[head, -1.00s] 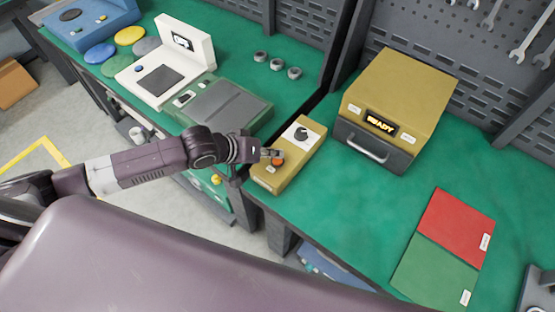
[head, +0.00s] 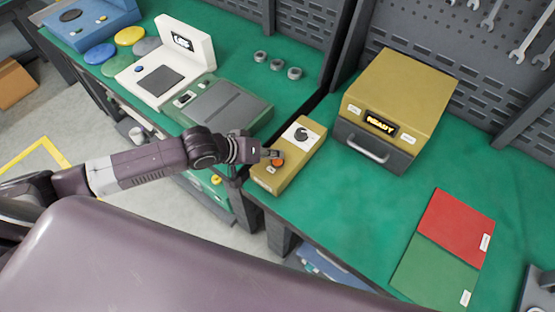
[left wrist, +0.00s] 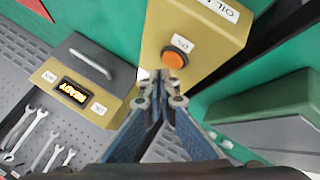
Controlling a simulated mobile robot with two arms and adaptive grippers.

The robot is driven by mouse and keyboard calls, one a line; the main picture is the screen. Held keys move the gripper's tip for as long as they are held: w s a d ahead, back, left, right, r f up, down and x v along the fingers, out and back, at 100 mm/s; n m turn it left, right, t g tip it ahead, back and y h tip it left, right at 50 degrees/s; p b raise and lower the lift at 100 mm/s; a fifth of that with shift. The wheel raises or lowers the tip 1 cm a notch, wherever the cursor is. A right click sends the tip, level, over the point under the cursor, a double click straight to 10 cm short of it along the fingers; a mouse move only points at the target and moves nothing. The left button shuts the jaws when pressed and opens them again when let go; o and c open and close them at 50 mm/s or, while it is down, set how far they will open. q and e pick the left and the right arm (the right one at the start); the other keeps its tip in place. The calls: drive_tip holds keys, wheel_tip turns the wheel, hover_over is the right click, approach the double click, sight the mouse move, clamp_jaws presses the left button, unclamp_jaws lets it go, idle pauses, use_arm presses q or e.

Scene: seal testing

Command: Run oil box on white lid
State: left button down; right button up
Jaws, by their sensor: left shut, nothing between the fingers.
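The yellow control box (head: 290,165) sits at the near left edge of the right green bench, with a dial on a white plate and an orange button (head: 277,162). In the left wrist view the control box (left wrist: 195,35) carries a label that begins "OIL", with its orange button (left wrist: 174,58) near one end. The yellow chamber (head: 410,85) behind it has a grey front with a handle, seemingly closed, and a lit display reading "READY". My left gripper (head: 271,154) is shut and empty, its tips just beside the orange button. I cannot make out a white lid.
A red and a green mat (head: 458,226) lie at the right. A white device (head: 170,65), a green device (head: 226,106), coloured discs (head: 130,36) and small grey rings (head: 277,65) stand on the left bench. Wrenches hang on the pegboard. The right bench's middle is clear.

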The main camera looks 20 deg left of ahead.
sight(275, 162)
use_arm(q)
drive_tip(key=shift+f, duration=0.15)
drive_tip(key=shift+f, duration=0.25)
drive_tip(key=shift+f, duration=0.45)
idle(0.6)
drive_tip(key=shift+r, duration=0.1)
drive_tip(key=shift+r+p, duration=0.75)
drive_tip(key=shift+p, duration=0.35)
drive_tip(key=shift+r, duration=0.1)
wheel_tip(275, 162, up, 5)
drive_tip(key=p, duration=0.5)
drive_tip(key=shift+p, duration=0.3)
